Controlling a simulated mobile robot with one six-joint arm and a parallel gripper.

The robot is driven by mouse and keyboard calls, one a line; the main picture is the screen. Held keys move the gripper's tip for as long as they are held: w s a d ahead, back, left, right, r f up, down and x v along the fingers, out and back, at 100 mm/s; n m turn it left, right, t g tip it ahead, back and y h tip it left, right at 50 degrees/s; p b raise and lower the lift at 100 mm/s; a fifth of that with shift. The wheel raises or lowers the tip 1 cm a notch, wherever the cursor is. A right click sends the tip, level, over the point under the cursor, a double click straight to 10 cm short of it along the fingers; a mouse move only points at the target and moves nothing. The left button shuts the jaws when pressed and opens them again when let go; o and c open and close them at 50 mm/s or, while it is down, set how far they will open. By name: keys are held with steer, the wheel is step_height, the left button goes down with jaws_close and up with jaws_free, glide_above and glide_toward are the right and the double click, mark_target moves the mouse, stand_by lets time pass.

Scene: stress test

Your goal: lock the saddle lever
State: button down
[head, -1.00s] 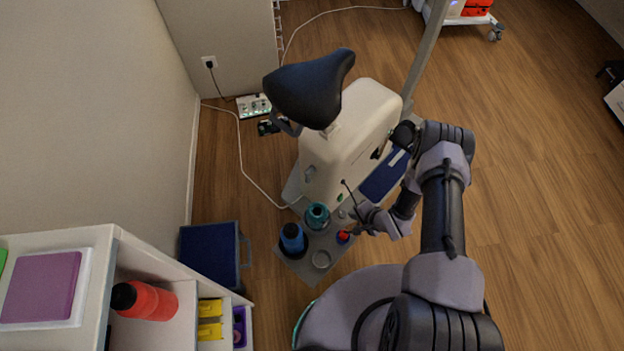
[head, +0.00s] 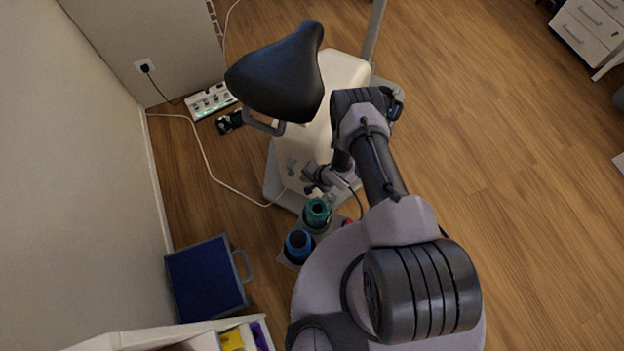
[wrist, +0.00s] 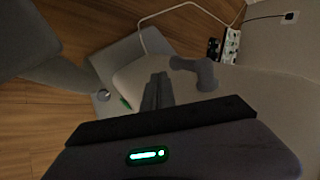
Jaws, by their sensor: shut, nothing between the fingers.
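The exercise bike's black saddle (head: 280,75) is above its cream body (head: 345,75) in the head view. A grey bent lever (wrist: 198,70) sticks out from the cream body in the wrist view; a small grey shape on the body in the head view (head: 291,166) looks like the same lever. My gripper (head: 312,187) is shut and empty, close to the body and just right of and below that shape. In the wrist view its closed fingers (wrist: 157,92) point at the body, left of the lever with a small gap in the picture. I cannot tell whether they touch the body.
A teal bottle (head: 317,212) and a blue bottle (head: 298,245) stand close below my gripper. A blue bin (head: 207,280) is on the floor at left. A lit power strip (head: 211,101) and cable lie by the wall.

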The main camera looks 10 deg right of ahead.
mark_target(292, 166)
steer(key=shift+w+a+f+b, duration=0.3)
steer(key=shift+w+a, duration=0.25)
steer(key=shift+w, duration=0.05)
steer(key=shift+w+a+f+b, duration=0.3)
steer(key=shift+w+a, duration=0.2)
steer(key=shift+w, duration=0.1)
steer(key=shift+w+a+f, duration=0.25)
steer(key=shift+w+a, duration=0.05)
